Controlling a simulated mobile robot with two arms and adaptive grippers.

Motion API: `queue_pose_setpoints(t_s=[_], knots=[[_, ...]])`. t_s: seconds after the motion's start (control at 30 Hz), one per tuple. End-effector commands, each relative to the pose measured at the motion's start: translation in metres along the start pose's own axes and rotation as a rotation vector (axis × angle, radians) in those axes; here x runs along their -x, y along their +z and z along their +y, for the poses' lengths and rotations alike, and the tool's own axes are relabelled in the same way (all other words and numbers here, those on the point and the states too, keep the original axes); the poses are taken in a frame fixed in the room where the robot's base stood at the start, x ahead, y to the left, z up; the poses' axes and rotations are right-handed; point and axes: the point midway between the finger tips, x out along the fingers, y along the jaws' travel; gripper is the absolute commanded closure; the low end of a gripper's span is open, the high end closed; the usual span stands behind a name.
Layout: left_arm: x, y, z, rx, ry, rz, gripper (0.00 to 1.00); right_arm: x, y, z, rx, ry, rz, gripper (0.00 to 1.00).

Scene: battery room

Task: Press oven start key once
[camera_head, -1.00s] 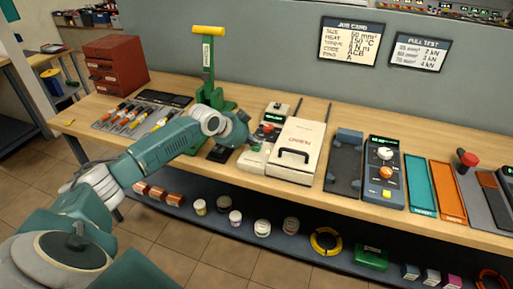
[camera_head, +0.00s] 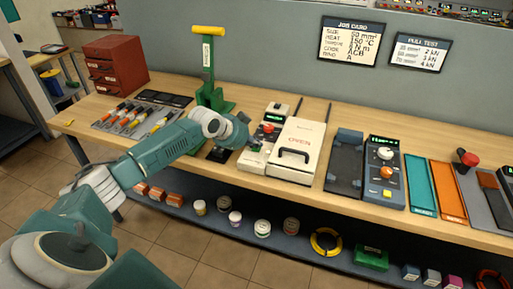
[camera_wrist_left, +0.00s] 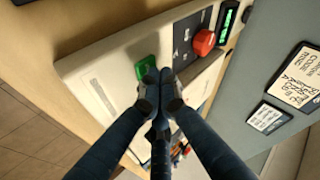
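The oven (camera_head: 296,152) is a cream unit with a dark lid handle, on the bench. Its control panel on the left has a red knob (camera_head: 268,128), which also shows in the wrist view (camera_wrist_left: 204,42), with a lit display (camera_wrist_left: 228,18) beyond it. The green start key (camera_wrist_left: 147,67) is on the panel in the left wrist view. My left gripper (camera_wrist_left: 154,76) is shut and empty, its fingertips together at the green key, covering part of it. I cannot tell whether they touch it. In the head view the left gripper (camera_head: 252,142) is over the panel's left side. My right gripper is not in view.
A green lever press (camera_head: 210,95) stands behind my left wrist. Red drawers (camera_head: 114,65) and several screwdrivers lie to the left. Right of the oven are a grey fixture (camera_head: 344,160) and a device with knobs (camera_head: 384,172).

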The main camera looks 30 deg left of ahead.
Motion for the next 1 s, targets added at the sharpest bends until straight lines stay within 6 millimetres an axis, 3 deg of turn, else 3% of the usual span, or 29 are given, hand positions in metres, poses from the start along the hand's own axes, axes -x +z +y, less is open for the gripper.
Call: queue_pose_setpoints(t_s=[0.4,0.8,1.0], knots=[[0.011,-0.008,-0.007,0.0,0.002,-0.001,1.0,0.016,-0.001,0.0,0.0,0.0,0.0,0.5],[0.013,-0.009,-0.009,0.0,0.001,-0.001,1.0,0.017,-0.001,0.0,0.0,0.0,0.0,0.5],[0.024,-0.017,-0.018,0.0,0.0,0.0,1.0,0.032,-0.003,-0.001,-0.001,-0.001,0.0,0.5]])
